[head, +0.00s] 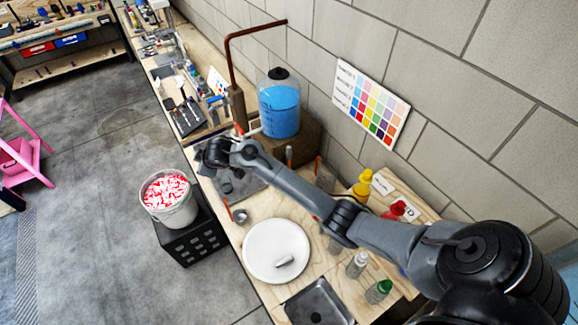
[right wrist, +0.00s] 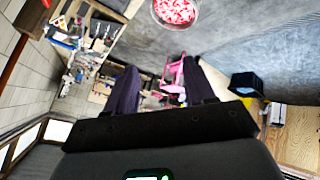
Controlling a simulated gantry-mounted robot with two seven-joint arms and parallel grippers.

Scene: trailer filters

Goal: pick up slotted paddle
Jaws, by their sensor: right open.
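I cannot clearly pick out a slotted paddle in either view. A small round metal utensil (head: 240,216) with a thin reddish handle lies on the wooden bench beside a white round plate (head: 262,252). My right arm reaches across the bench from the lower right. My right gripper (head: 207,156) is above the bench's front edge, left of the blue-filled jug (head: 280,106). In the right wrist view its two dark fingers (right wrist: 160,85) are spread apart with nothing between them. My left gripper is not in view.
A white bucket of red and white pieces (head: 167,198) stands on a black crate (head: 193,238) beside the bench. A pink stool (head: 22,155) stands on open floor.

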